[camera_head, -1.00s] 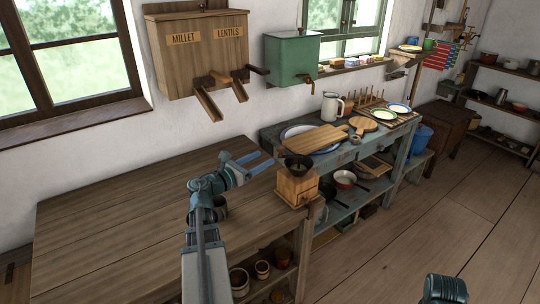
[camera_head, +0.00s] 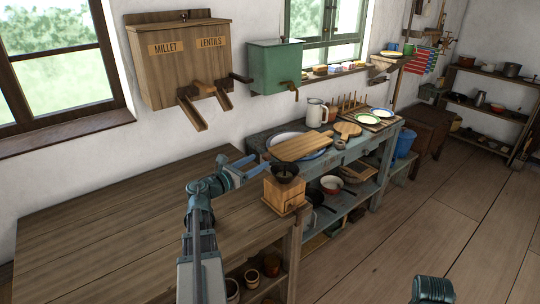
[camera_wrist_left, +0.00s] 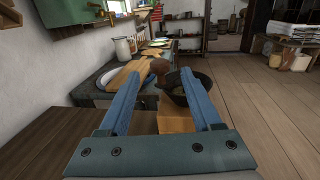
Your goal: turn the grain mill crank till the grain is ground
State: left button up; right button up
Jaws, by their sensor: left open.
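The grain mill, a wooden box (camera_head: 283,194) with a dark bowl-shaped hopper (camera_head: 286,170), stands on the near right corner of the wooden table. My left gripper (camera_head: 254,168) is just left of the hopper, its blue fingers level with it. In the left wrist view the left gripper (camera_wrist_left: 160,85) is open, fingers wide apart. The hopper (camera_wrist_left: 187,92) shows between and beyond the fingers, nearer the right one. A brown rounded piece (camera_wrist_left: 158,69), perhaps the crank knob, shows beside it. The crank arm is not clear. No grain can be made out. My right gripper is out of sight.
The wooden table (camera_head: 110,230) is clear to the left. A millet and lentils dispenser (camera_head: 182,65) and a green tank (camera_head: 275,67) hang on the wall. Beyond the mill, a blue-grey bench (camera_head: 345,168) holds boards, plates and a white jug (camera_head: 316,113).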

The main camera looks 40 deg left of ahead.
pick_arm(q)
jog(key=w, duration=0.8)
jog(key=shift+w+d, duration=0.25)
jog(key=shift+d, duration=0.15)
grip_shut()
dwell(1.0)
